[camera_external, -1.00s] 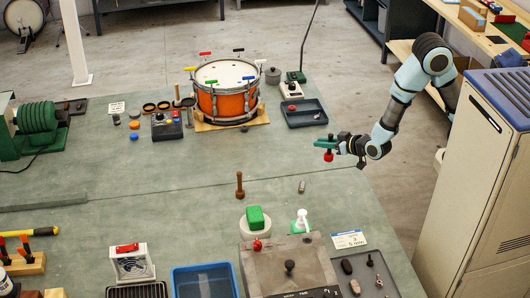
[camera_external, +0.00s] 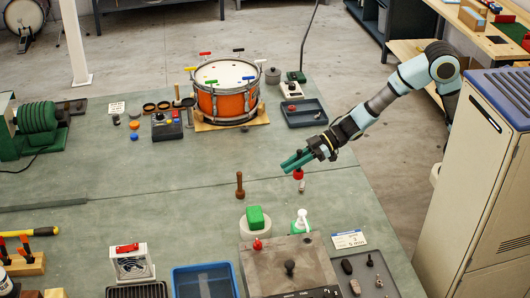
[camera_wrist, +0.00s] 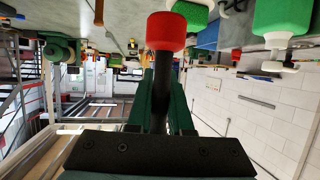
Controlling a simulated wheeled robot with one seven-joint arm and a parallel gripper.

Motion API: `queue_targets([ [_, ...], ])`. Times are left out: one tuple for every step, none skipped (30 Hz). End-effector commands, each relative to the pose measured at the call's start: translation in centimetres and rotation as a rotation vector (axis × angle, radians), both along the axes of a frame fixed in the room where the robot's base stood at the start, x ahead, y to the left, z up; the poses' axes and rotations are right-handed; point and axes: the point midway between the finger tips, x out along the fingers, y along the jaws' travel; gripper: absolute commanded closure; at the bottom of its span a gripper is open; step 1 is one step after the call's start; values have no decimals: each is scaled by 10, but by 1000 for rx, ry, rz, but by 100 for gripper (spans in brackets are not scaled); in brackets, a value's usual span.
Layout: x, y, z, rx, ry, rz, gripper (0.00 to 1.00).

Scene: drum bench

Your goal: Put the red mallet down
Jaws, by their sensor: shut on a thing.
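The red mallet has a red head (camera_external: 298,174) and a dark handle. My gripper (camera_external: 296,161), with green fingers, is shut on its handle. In the external view the mallet is above the right part of the green bench top (camera_external: 190,225), the red head hanging just below the fingers. A small metal cylinder (camera_external: 302,187) shows directly below the head in the picture; I cannot tell the gap between them. In the wrist view the red head (camera_wrist: 166,31) sticks out past the fingers, with the dark handle between them.
A brown wooden peg (camera_external: 239,184) stands to the left. A green block (camera_external: 255,218) on a white round base and a white-topped green bottle (camera_external: 301,222) are nearer the front. The orange drum (camera_external: 227,102) and a dark tray (camera_external: 303,113) are behind.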

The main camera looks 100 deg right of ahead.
Motion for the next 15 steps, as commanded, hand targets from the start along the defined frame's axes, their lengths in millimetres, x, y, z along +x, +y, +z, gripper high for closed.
queue_targets([
  [0,5,-6,-2,-1,51,100],
  [-1,9,-8,-2,-1,84,100],
  [-3,14,-10,-2,-1,129,100],
  [-4,18,-13,-1,0,162,100],
  [-6,21,-15,0,-1,195,100],
  [-9,25,-19,-1,0,238,100],
  [-11,27,-21,0,0,266,100],
  [-13,29,-24,0,1,293,100],
  [-17,31,-28,0,1,328,100],
  [-19,33,-30,1,1,352,100],
  [-21,34,-32,0,1,372,100],
  [-24,35,-34,0,1,394,100],
  [-25,35,-36,1,0,408,100],
  [-27,36,-38,0,1,419,100],
  [-28,36,-43,0,2,429,100],
])
